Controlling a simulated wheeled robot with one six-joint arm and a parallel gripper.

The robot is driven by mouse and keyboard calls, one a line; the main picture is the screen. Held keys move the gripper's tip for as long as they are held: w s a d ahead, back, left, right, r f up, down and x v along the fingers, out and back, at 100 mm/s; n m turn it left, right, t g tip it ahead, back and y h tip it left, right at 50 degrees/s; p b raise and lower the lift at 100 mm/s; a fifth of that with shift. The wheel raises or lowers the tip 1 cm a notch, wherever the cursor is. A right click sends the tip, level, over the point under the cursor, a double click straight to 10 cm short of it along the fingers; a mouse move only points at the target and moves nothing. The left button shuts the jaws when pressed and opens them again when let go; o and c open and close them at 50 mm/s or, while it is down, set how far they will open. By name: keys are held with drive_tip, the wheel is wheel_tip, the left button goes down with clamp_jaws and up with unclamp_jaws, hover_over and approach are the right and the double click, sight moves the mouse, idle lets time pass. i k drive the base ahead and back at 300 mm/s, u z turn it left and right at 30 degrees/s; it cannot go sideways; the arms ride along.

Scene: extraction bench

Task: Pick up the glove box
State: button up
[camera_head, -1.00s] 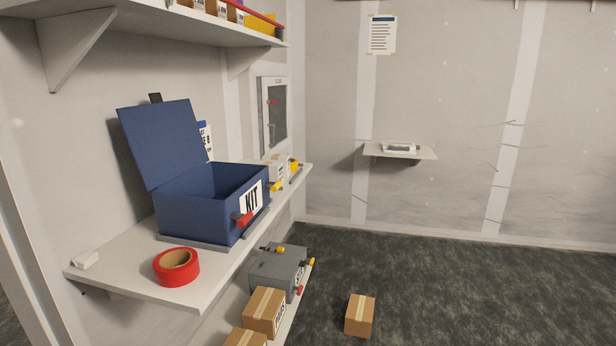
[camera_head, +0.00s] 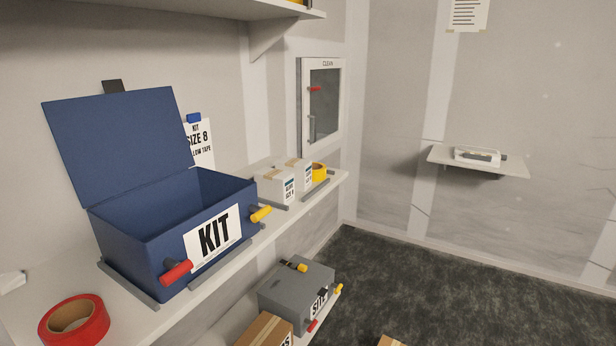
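Two small white boxes with printed labels stand side by side on the bench shelf, right of the blue kit box; they look like glove boxes. The nearer white box (camera_head: 275,186) has a label partly readable, its size number too small to be sure of. The farther white box (camera_head: 296,171) is partly hidden behind the nearer one. My gripper is not in view.
The open blue KIT box (camera_head: 170,225) has red and yellow handles. A red tape roll (camera_head: 75,320) and yellow tape roll (camera_head: 319,170) share the shelf. A sign (camera_head: 200,145) reads size 8. A grey case (camera_head: 297,285) and cardboard box (camera_head: 262,331) sit below.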

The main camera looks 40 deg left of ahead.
sight(276, 186)
drive_tip(key=u, duration=0.3)
drive_tip(key=i, duration=1)
drive_tip(key=u, duration=1.35)
drive_tip(key=i, duration=0.75)
drive_tip(key=u, duration=0.65)
